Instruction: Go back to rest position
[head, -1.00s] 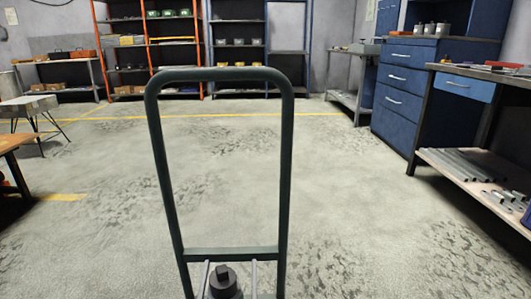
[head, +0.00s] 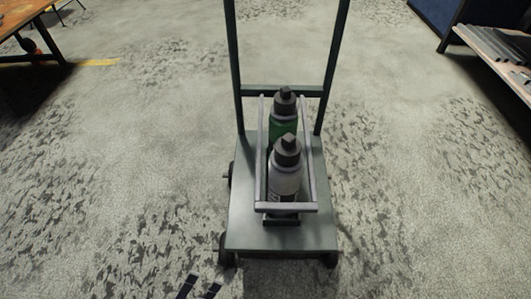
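A cart (head: 248,236) with a flat grey-green deck and a tall dark green handle (head: 236,70) stands on the floor in front of me. On its deck sits a grey open-frame carrier (head: 286,208) holding two bottles with dark caps, one behind the other. Neither gripper can be made out for certain in the head view.
A wooden table (head: 60,17) stands at the upper left. A shelf with metal bars (head: 497,45) is at the upper right, next to a blue cabinet (head: 436,14). The speckled concrete floor is clear on both sides of the cart.

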